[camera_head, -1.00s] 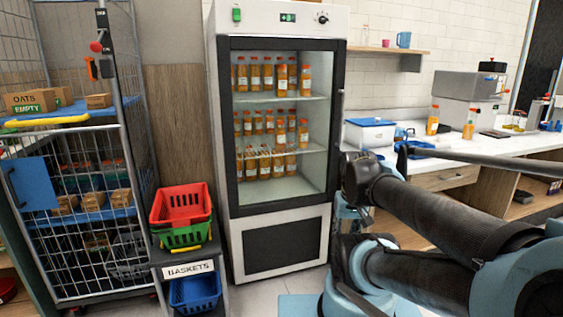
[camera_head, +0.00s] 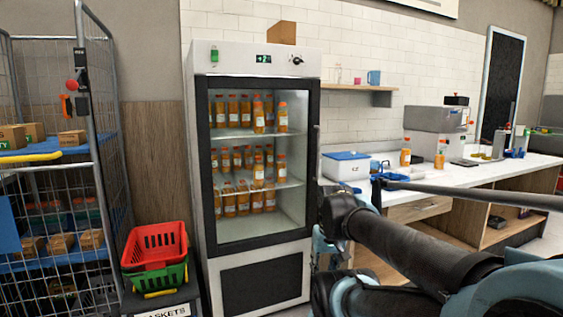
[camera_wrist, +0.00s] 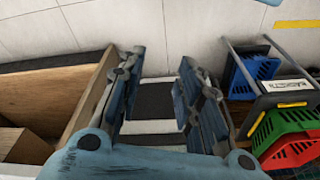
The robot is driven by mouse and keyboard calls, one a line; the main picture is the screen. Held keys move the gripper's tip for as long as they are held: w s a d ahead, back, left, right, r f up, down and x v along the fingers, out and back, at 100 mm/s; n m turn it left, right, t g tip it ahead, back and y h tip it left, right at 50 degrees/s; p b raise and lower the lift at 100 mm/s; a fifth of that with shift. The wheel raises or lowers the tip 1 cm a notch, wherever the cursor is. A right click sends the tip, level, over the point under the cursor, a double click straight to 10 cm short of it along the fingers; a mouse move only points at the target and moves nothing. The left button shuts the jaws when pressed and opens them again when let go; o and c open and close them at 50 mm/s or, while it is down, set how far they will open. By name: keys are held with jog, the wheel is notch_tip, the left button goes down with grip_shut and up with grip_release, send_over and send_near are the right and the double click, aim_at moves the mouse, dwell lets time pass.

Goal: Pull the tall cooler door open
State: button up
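The tall cooler (camera_head: 230,61) is white, with bottles on shelves behind its glass. Its black-framed glass door (camera_head: 240,228) looks shut. A thin upright handle (camera_head: 317,150) runs along the door's right edge. In the wrist view, my gripper (camera_wrist: 157,95) is open, with its two blue fingers apart and nothing seen held between them. Black and white bands, apparently the cooler's lower front, show beyond the fingers. The handle cannot be made out there. In the head view, my arm comes in from the right and hides most of the gripper near the cooler's lower right side.
Red and green baskets (camera_head: 155,246) stand left of the cooler, beside a wire cage trolley (camera_head: 100,150). A white counter (camera_head: 470,172) with a drawer (camera_head: 420,208) is on the right. A cardboard box (camera_head: 282,33) sits on top of the cooler.

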jog(key=w+a+r+m+t+y, duration=0.1)
jog(key=w+a+r+m+y, duration=0.3)
jog(key=w+r+m, duration=0.55)
jog(key=m+t+y, duration=0.5)
jog(key=m+t, duration=0.7)
jog(key=m, duration=0.9)
send_near(319, 139)
jog(key=shift+n, duration=0.25)
jog(key=x, duration=1)
jog(key=shift+w+f, duration=0.15)
jog(key=shift+w, duration=0.3)
jog(key=shift+c, duration=0.2)
grip_shut()
